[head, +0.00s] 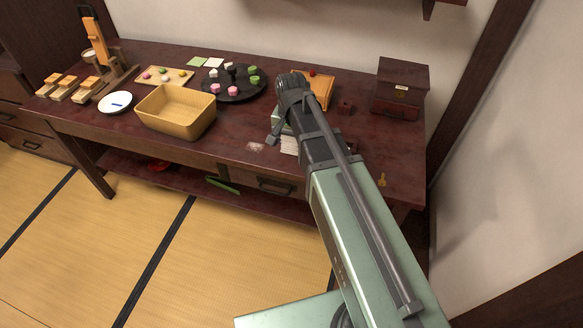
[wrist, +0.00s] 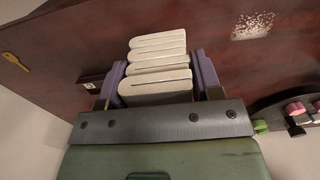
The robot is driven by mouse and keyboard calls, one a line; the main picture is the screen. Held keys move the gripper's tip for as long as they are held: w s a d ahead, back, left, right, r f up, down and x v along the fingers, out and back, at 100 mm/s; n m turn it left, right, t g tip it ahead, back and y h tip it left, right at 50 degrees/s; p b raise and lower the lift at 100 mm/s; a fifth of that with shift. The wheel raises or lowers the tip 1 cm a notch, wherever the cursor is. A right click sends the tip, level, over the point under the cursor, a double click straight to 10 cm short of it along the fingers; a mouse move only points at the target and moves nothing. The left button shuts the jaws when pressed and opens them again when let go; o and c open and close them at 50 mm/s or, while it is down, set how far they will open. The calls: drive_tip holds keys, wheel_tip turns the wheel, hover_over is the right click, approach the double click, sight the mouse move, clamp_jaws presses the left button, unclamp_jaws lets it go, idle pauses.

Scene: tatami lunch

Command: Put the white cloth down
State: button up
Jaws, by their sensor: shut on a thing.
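The white cloth (wrist: 157,60) is folded into several layers and sits between the two purple fingers of my gripper (wrist: 160,78) in the wrist view. My gripper is shut on it. In the head view the cloth (head: 289,145) shows as pale stripes beside my arm, over the front right part of the dark red table (head: 225,148). My arm hides much of the gripper there. I cannot tell whether the cloth touches the table top.
A speckled pale patch (head: 255,147) lies left of the cloth. A tan basket (head: 176,126), a dark round tray (head: 238,97) with coloured sweets and a white plate (head: 115,103) stand further left. A wooden box (head: 400,88) stands at the right. A brass key (head: 382,180) lies near the right edge.

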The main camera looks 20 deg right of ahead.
sight(292, 150)
drive_tip(key=shift+f, duration=0.45)
wheel_tip(292, 150, down, 5)
drive_tip(key=b, duration=0.4)
drive_tip(key=shift+r, duration=0.5)
drive_tip(key=shift+f, duration=0.25)
drive_tip(key=o, duration=0.8)
drive_tip(key=shift+o, duration=0.2)
drive_tip(key=shift+r, duration=0.15)
